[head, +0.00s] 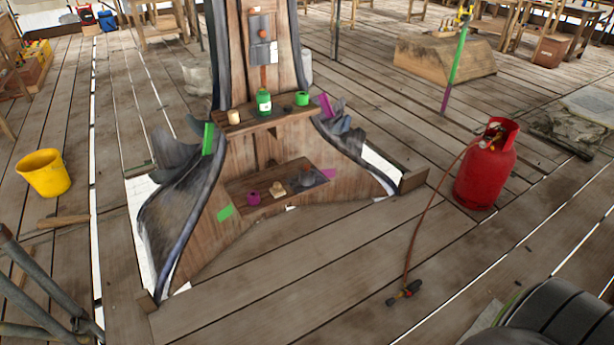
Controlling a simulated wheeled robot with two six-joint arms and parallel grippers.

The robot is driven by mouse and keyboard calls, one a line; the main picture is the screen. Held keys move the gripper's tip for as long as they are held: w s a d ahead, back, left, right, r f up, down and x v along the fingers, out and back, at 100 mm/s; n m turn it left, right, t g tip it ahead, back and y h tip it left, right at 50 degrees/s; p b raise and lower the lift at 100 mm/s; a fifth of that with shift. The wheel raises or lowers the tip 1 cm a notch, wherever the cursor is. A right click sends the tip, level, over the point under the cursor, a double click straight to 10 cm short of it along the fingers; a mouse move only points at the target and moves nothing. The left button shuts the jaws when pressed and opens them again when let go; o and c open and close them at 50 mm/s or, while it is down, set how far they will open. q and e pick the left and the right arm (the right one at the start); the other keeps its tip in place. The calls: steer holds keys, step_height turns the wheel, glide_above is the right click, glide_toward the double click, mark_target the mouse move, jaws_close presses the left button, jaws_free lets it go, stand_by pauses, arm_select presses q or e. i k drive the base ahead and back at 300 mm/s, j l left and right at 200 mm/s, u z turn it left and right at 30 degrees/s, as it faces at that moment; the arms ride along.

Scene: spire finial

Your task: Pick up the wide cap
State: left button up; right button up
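A wooden spire stand (262,150) with dark grey curved flanks has two shelves. On the upper shelf stand a cream cylinder (233,117), a green jar (263,102) with a pale label, and a short green piece (301,99). On the lower shelf are a magenta round piece (253,197), a small tan piece (279,190) and a low grey piece (307,178). I cannot tell for sure which of these small pieces is the wide cap. Neither gripper shows, and none of the pieces is held in view.
A red gas cylinder (487,165) stands at the right, its hose running to a torch (404,293) on the floor. A yellow bucket (43,173) stands at the left. Grey pipes (50,290) fill the lower left corner. The plank floor before the stand is mostly clear.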

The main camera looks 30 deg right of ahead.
mark_target(306, 174)
steer(key=i+l+z, duration=0.15)
steer(key=z, duration=0.3)
steer(key=i+l+z, duration=0.15)
steer(key=z, duration=0.25)
steer(key=i+l+z, duration=0.1)
steer(key=i+l, duration=0.15)
steer(key=i, duration=0.15)
steer(key=i+l+z, duration=0.1)
steer(key=i+l, duration=0.15)
steer(key=i, duration=0.15)
steer(key=i+l+z, duration=0.1)
steer(key=i, duration=0.3)
steer(key=i+l+z, duration=0.1)
steer(key=i+l, duration=0.15)
steer(key=i, duration=0.15)
